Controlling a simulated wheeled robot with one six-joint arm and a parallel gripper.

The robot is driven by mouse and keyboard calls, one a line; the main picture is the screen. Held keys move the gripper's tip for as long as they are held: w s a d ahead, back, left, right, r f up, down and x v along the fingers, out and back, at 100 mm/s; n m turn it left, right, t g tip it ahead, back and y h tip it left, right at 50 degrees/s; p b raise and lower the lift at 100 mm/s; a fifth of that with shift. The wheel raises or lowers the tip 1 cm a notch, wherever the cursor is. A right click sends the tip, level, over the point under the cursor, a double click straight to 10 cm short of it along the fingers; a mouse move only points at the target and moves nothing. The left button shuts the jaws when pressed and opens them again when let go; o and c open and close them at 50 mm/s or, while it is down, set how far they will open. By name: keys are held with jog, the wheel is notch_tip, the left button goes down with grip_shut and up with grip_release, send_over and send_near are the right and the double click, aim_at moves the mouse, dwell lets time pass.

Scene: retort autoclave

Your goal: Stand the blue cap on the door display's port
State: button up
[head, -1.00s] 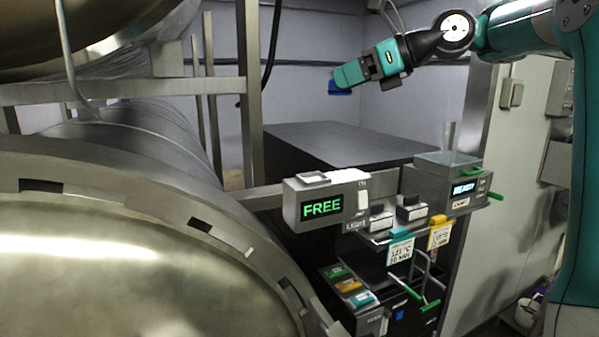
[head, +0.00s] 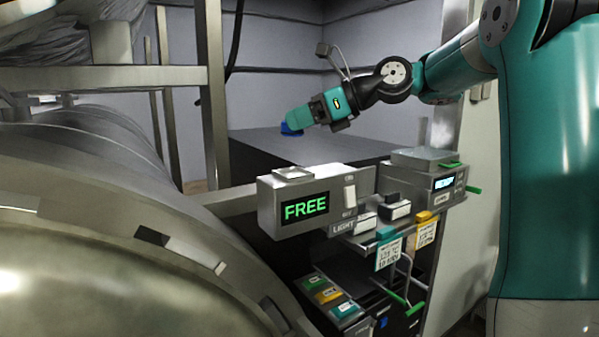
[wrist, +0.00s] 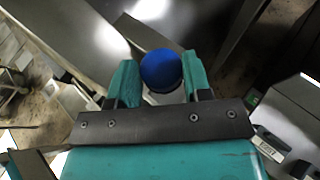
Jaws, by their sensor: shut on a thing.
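My gripper (head: 299,121) is shut on the blue cap (head: 290,129), which shows as a small blue piece at the fingertips in the head view. In the wrist view the cap (wrist: 161,70) is a round blue piece between the two teal fingers (wrist: 158,82). The door display (head: 307,209) is a grey box with a green FREE readout. On its top, a pale raised square (head: 293,173) shows at the left; I cannot tell whether it is the port. The gripper is held above and behind the display, apart from it.
A second grey unit (head: 425,180) with a lit screen stands right of the display. Teal and yellow tags (head: 389,250) hang below. A large metal vessel (head: 90,270) fills the left. A dark flat-topped block (head: 330,146) lies behind the display.

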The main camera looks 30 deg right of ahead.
notch_tip(320, 180, down, 8)
jog(key=shift+f, duration=0.1)
dwell(0.4)
jog(key=o, duration=0.6)
jog(key=shift+f, duration=0.1)
jog(key=p+v, duration=0.5)
jog(key=v, duration=0.7)
jog(key=shift+p, duration=0.3)
